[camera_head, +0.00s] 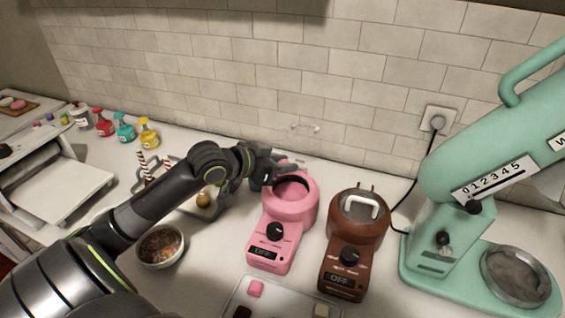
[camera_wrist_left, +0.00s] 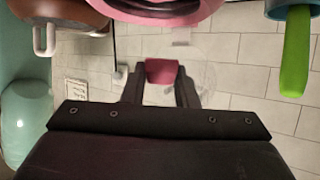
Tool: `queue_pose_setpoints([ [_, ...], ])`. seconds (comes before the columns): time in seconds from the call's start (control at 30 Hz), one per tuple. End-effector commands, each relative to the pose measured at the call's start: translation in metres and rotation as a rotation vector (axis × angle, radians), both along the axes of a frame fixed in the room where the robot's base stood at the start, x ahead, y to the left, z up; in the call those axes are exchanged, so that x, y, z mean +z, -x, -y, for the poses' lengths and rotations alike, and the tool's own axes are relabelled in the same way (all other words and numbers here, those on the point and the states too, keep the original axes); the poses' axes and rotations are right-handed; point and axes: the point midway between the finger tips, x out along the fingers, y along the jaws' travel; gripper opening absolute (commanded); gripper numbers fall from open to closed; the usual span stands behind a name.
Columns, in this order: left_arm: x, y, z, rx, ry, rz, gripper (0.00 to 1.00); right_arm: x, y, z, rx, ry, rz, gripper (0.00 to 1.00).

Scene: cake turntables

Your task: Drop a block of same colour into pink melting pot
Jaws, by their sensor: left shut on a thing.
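The pink melting pot (camera_head: 269,240) stands on the counter with its top open and its display reading OFF. My left gripper (camera_head: 278,170) is at the back left of its rim. In the left wrist view the left gripper (camera_wrist_left: 162,85) is shut on a pink piece (camera_wrist_left: 162,70). A clear round disc shows around that piece, so it looks like the handle of a clear lid (camera_wrist_left: 199,72). The pot's rim (camera_wrist_left: 165,14) is at the top of that view. A pink block (camera_head: 256,288) lies on the tray (camera_head: 282,300) in front. My right gripper is not in view.
A brown melting pot (camera_head: 341,274) with a white handle on top stands right of the pink one. A green mixer (camera_head: 440,190) is at the right. A sprinkle bowl (camera_head: 160,247) is beneath my left arm. Coloured bottles (camera_head: 124,128) stand at back left.

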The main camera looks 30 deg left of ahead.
Motion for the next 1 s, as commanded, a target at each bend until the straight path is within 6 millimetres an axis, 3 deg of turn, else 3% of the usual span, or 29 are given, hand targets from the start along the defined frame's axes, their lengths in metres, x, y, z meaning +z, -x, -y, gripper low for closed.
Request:
queue_pose_setpoints([
  [0.1,0.001,0.000,0.000,0.000,0.000,0.000,0.05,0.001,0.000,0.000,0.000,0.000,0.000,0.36],
  [0.13,0.001,0.000,0.000,0.000,-0.001,0.000,0.29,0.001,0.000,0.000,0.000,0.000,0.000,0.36],
  [0.3,0.001,0.000,0.000,0.000,0.000,0.000,0.51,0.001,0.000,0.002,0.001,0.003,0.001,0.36],
  [0.67,0.001,0.002,-0.001,0.001,-0.003,0.000,0.52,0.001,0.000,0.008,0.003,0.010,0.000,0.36],
  [1.0,0.014,0.028,-0.011,-0.001,-0.008,-0.002,0.52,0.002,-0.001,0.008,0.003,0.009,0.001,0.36],
])
